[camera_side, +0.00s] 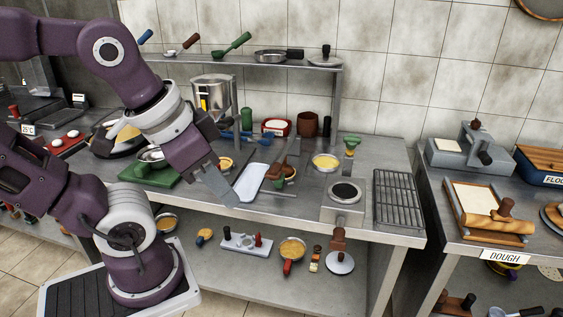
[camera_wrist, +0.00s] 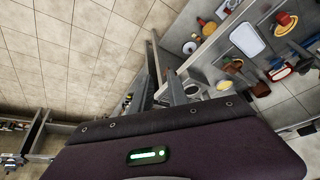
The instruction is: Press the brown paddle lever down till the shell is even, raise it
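My gripper (camera_side: 222,188) hangs over the front part of the steel table, left of the white tray, pointing down and to the right. A brown press piece that looks like the paddle lever (camera_side: 276,170) stands on the table right of the white tray, beside a small round shell (camera_side: 290,173). My gripper is apart from both. The inside of the shell is too small to judge.
The white tray (camera_side: 252,182) lies between my gripper and the brown piece. A green board (camera_side: 150,173) is at left. A yellow-filled bowl (camera_side: 326,162), a burner (camera_side: 344,194) and a wire rack (camera_side: 396,198) stand at right. A raised shelf (camera_side: 250,62) runs behind.

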